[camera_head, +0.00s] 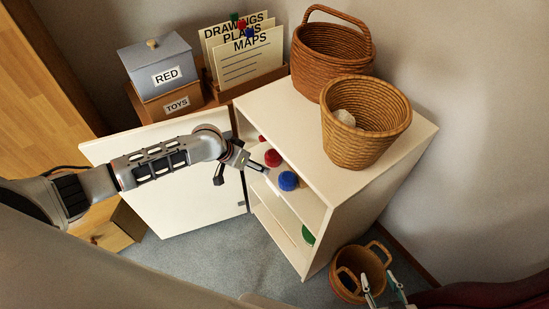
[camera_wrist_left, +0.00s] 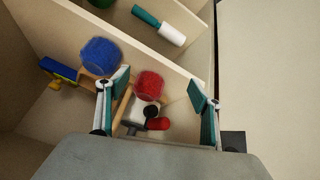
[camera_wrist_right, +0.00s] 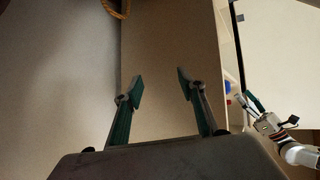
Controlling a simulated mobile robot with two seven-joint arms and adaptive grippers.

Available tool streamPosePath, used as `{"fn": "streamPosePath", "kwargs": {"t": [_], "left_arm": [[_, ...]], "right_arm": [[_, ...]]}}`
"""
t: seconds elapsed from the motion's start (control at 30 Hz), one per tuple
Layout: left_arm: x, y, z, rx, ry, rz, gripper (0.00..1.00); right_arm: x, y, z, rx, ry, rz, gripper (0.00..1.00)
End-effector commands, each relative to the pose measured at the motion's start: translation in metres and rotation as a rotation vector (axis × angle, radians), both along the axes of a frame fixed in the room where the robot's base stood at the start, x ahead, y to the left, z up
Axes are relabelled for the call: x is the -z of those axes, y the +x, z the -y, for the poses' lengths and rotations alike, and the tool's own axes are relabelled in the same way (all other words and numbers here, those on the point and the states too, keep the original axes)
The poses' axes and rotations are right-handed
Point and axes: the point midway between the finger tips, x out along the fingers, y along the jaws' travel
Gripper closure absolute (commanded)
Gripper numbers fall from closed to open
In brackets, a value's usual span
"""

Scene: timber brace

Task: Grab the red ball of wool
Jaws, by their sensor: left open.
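The red ball of wool (camera_head: 272,157) sits on the upper shelf of the open white cabinet, beside a blue ball of wool (camera_head: 288,181). My left gripper (camera_head: 243,174) is at the cabinet's opening with its fingers apart. In the left wrist view, the red ball (camera_wrist_left: 149,86) shows between the open fingers (camera_wrist_left: 160,82), nearer the left one. I cannot tell whether that finger touches it. The blue ball (camera_wrist_left: 100,56) lies outside the left finger. My right gripper (camera_head: 383,286) is open and empty at the lower right, facing the cabinet's side in the right wrist view (camera_wrist_right: 160,84).
A red-handled tool (camera_wrist_left: 158,124) lies near the red ball. A blue-and-yellow object (camera_wrist_left: 58,70) lies beyond the blue ball. A green ball (camera_head: 308,235) is lower down. The cabinet door (camera_head: 180,208) stands open. Wicker baskets (camera_head: 365,140) stand on top; another (camera_head: 350,283) is on the floor.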

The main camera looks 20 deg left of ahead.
Motion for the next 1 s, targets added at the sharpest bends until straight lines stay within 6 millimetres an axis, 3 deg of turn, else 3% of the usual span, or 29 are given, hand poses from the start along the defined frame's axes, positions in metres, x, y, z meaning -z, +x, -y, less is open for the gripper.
{"fn": "streamPosePath", "kwargs": {"t": [0.1,0.37,0.6,0.77,1.0], "left_arm": [[0.002,0.016,0.011,0.001,0.0,-0.001,0.34],[0.001,0.031,0.02,0.001,-0.001,0.0,0.34],[0.007,0.06,0.04,0.002,0.001,-0.003,0.34],[0.026,0.067,0.045,0.001,-0.001,-0.004,0.34],[0.026,0.071,0.045,0.002,0.001,0.001,0.34]], "right_arm": [[0.004,0.0,0.002,0.001,-0.006,0.0,0.6],[-0.002,0.008,0.003,0.002,-0.008,0.02,0.6],[0.013,0.006,0.004,-0.001,-0.017,0.009,0.6],[0.02,0.007,0.007,-0.002,-0.028,0.009,0.6],[0.011,0.013,0.008,0.0,-0.029,0.028,0.6]]}}
